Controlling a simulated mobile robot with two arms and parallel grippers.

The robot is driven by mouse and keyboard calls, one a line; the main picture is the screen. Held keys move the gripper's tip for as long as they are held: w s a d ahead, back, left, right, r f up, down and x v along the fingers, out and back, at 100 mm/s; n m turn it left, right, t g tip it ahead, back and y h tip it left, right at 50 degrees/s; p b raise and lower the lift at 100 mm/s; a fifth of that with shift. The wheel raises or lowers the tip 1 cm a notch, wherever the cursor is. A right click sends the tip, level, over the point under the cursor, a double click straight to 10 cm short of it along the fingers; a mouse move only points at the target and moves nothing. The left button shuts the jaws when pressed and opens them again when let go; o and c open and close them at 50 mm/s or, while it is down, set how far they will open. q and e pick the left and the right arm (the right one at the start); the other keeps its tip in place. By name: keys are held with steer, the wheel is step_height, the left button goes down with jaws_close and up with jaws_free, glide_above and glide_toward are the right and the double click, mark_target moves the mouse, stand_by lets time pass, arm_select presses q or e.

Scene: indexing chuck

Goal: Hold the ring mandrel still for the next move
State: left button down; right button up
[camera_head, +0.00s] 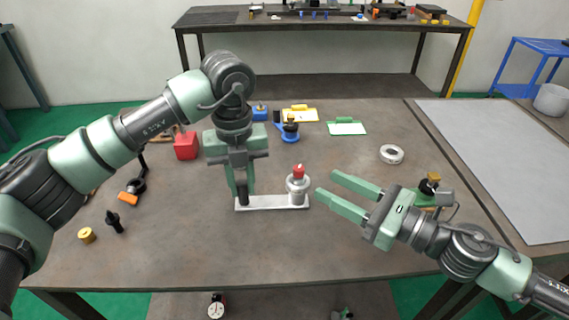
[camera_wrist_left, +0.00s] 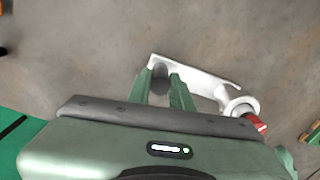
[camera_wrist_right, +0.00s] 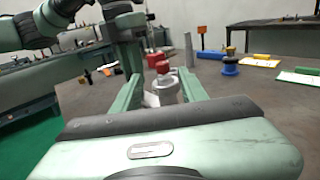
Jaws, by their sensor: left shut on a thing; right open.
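A flat white bar (camera_head: 272,203) lies on the table, with a dark grey post (camera_wrist_left: 160,77) at its left end. At its right end stands a round silver body (camera_head: 297,188) with a red top (camera_head: 298,171). Which part is called the ring mandrel is not clear. My left gripper (camera_head: 243,192) points down and is shut on the grey post, its fingers on either side in the left wrist view. My right gripper (camera_head: 326,184) is open and empty, just right of the silver body, which shows between its fingers in the right wrist view (camera_wrist_right: 164,92).
A red block (camera_head: 186,146), a blue-based part (camera_head: 289,132) and a green-clipped board (camera_head: 346,128) stand behind. A silver ring (camera_head: 391,154) lies at the right. A black part (camera_head: 115,222) and brass piece (camera_head: 86,235) lie at the left. The front table is clear.

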mark_target(298, 172)
steer(key=shift+x, duration=5.95)
steer(key=shift+f, duration=0.1)
steer(key=shift+s+a, duration=0.1)
steer(key=shift+s, duration=0.05)
jaws_close()
